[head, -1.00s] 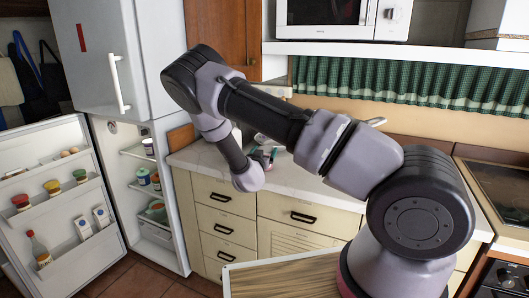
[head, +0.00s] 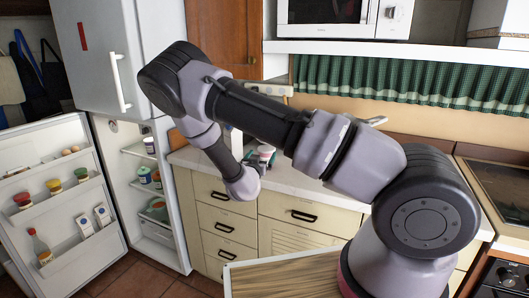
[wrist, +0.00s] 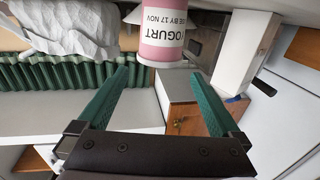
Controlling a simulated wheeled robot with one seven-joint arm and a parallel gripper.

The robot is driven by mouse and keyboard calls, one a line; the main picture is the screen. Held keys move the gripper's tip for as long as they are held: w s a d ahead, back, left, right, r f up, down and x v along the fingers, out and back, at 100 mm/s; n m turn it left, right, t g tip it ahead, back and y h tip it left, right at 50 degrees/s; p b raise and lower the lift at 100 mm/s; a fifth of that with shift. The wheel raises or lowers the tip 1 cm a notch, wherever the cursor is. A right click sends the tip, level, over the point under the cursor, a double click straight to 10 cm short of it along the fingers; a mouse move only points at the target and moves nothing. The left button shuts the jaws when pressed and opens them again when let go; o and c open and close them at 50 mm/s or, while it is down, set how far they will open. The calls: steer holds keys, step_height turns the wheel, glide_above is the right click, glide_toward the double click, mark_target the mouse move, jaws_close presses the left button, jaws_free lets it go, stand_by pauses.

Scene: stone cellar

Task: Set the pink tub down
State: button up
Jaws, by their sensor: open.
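The pink tub (wrist: 163,38) has a white label reading yogurt. It shows at the top of the wrist view, where its lettering is upside down. In the head view the tub (head: 266,154) is small, upright on the pale worktop (head: 300,181) just beyond my gripper. My gripper (wrist: 160,77) is open, with its two green fingers apart and nothing between them. The tub lies just past the fingertips, apart from them. In the head view my gripper (head: 254,160) is small and partly hidden by my wrist.
A crumpled white bag (wrist: 68,28) and a white upright block (wrist: 246,50) flank the tub in the wrist view. The fridge door (head: 60,200) stands open at left. A shelf with a microwave (head: 340,17) hangs above the worktop. A hob (head: 500,190) is at right.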

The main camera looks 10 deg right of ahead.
steer(key=v, duration=0.6)
steer(key=s+d+r+m+g+y, duration=0.1)
steer(key=s+d+r+g+y, duration=0.25)
steer(key=r, duration=0.75)
steer(key=s+r+m+g+y, duration=0.2)
steer(key=r+g+y, duration=0.35)
steer(key=r, duration=0.55)
steer(key=s+d+r+n, duration=0.1)
steer(key=s+r, duration=0.3)
steer(key=s, duration=0.4)
steer(key=s+d+r+n, duration=0.1)
steer(key=s+d+r, duration=0.2)
steer(key=s, duration=0.4)
steer(key=s+d+r+n, duration=0.1)
steer(key=s+d+r, duration=0.2)
steer(key=s, duration=0.5)
steer(key=shift+s+r+n+y, duration=0.3)
steer(key=shift+s+r+n, duration=0.1)
steer(key=shift+r, duration=0.4)
